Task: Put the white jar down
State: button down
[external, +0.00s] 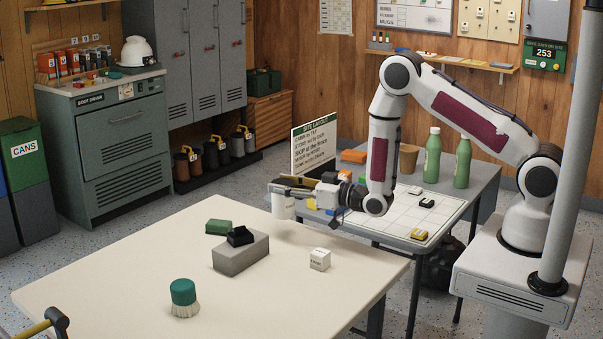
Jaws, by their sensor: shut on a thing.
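A white jar (283,206) hangs at the end of my arm in the external view, near the far edge of the pale table (120,260). My gripper (290,186) points left and is shut on the jar near its top. The jar is upright and appears to be held above the table top, though I cannot tell the exact gap. The gripper's fingers partly hide the jar's upper end.
On the pale table are a grey block (240,253) with a black item (240,236) on it, a green sponge-like piece (218,226), a white cube (320,259) and a green-topped brush (184,297). A grey table (480,185) with a grid board and bottles stands behind.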

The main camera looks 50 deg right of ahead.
aim_at(284, 202)
jog(key=shift+f, duration=2.4)
jog(key=shift+f, duration=0.3)
